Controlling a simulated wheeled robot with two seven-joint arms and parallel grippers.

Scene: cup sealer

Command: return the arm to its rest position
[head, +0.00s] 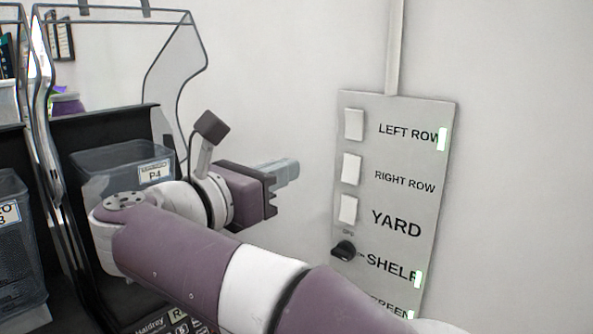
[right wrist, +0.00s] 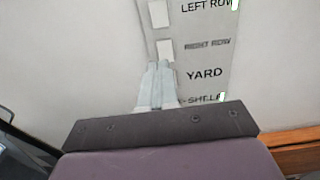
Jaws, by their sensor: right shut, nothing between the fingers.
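My right arm crosses the head view from the lower right. Its purple and white links bend back at the left, and the right gripper (head: 290,170) points right toward the wall panel. The gripper's pale fingers are shut with nothing between them. In the right wrist view the closed fingers (right wrist: 160,68) overlap the panel in the picture, over the area left of the YARD label. In the head view a gap shows between the fingertips and the panel. My left gripper is not in view.
A grey wall panel (head: 397,110) carries white switches, a black knob (head: 343,250) and labels such as LEFT ROW and YARD. A bin labelled P4 (head: 115,160) sits behind a clear shield (head: 180,60) at left. Another bin (head: 20,260) stands at the left edge.

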